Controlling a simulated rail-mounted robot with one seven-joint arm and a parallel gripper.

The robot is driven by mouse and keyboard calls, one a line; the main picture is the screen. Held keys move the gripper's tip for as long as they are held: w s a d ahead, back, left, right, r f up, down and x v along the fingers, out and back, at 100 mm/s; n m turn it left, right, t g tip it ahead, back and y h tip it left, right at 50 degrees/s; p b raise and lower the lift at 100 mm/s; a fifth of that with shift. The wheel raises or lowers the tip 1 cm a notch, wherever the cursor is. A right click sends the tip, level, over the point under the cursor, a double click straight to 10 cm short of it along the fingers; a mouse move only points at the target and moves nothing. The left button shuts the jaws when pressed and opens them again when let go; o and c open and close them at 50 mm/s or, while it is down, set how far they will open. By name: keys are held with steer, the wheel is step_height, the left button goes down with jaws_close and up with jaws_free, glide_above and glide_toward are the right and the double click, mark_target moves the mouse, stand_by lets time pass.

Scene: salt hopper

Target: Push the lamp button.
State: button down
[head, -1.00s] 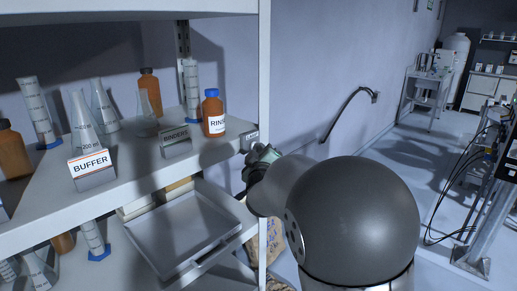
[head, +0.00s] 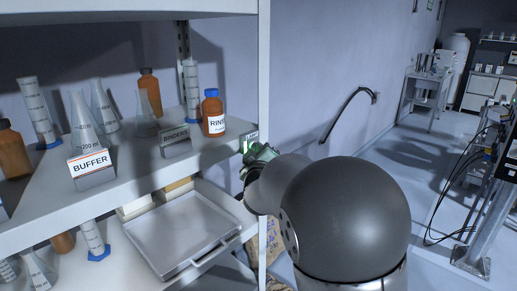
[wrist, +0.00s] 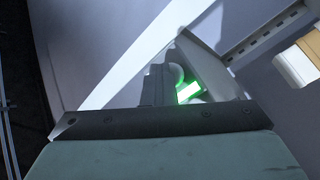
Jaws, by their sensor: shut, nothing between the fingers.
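The lamp button (wrist: 188,92) glows bright green in the wrist view, right by the tips of my gripper (wrist: 165,82). The dark fingers are shut with nothing between them and partly cover the button's mount. I cannot tell whether a finger touches the button. My wrist and arm hide the button there, and the gripper carries a green tint.
Open floor lies to the right.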

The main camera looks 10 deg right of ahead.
steer(key=shift+a, duration=0.1)
steer(key=shift+s+b, duration=0.2)
steer(key=shift+b, duration=0.1)
steer(key=s+d+b, duration=0.2)
steer(key=s+d, duration=0.2)
steer(key=shift+s+b, duration=0.35)
steer(key=shift+b, duration=0.05)
stand_by(1.4)
